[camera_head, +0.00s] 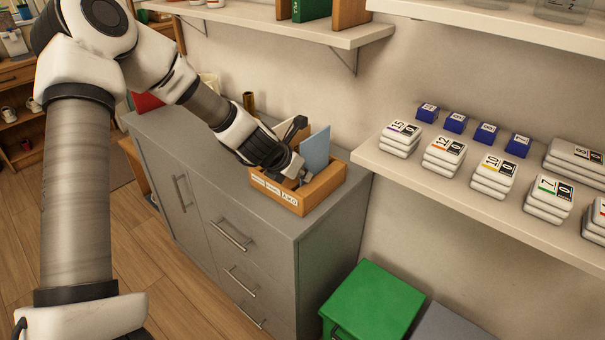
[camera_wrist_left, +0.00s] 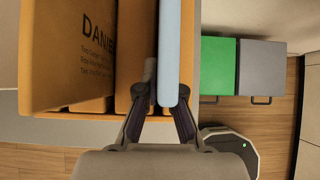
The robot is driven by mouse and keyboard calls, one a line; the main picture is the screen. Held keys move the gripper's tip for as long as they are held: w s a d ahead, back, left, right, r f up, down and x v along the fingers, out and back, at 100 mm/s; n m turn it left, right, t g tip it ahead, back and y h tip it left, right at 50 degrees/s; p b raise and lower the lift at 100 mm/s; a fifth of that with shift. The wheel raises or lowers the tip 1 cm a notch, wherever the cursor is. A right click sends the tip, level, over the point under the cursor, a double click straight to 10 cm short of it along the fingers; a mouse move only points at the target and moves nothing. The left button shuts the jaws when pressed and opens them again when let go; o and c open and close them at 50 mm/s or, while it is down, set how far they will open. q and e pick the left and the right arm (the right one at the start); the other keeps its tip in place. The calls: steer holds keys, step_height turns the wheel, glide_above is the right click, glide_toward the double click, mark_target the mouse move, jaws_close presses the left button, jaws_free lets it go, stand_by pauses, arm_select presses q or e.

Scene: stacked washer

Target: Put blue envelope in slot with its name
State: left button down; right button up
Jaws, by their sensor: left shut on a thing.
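The blue envelope (camera_head: 315,152) stands upright at the right part of a wooden slotted box (camera_head: 325,187) on the grey cabinet. The box has white name labels on its front, too small to read in full. My left gripper (camera_head: 298,178) is at the box and shut on the envelope. In the left wrist view the envelope (camera_wrist_left: 169,50) shows edge-on between the fingertips (camera_wrist_left: 160,105), among wooden dividers. A divider (camera_wrist_left: 70,50) there bears printed text starting "DANIE". How deep the envelope sits is hidden. My right gripper is not in view.
The grey cabinet (camera_head: 268,225) has drawers and handles. A shelf (camera_head: 480,205) at the right holds several white stacks and blue boxes. A green box (camera_head: 372,305) stands below it. A brass cylinder (camera_head: 249,101) stands behind my left gripper.

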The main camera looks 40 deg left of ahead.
arm_select(q)
step_height(320, 180, up, 5)
steer(key=p, duration=0.4)
steer(key=shift+f, duration=0.2)
steer(key=shift+b, duration=0.3)
stand_by(1.5)
steer(key=shift+f, duration=0.1)
steer(key=shift+f+b, duration=0.35)
steer(key=shift+b, duration=0.1)
steer(key=shift+f+b, duration=1.95)
steer(key=shift+b, duration=0.15)
steer(key=c, duration=1.2)
jaws_free()
steer(key=shift+c, duration=0.2)
steer(key=shift+r, duration=0.1)
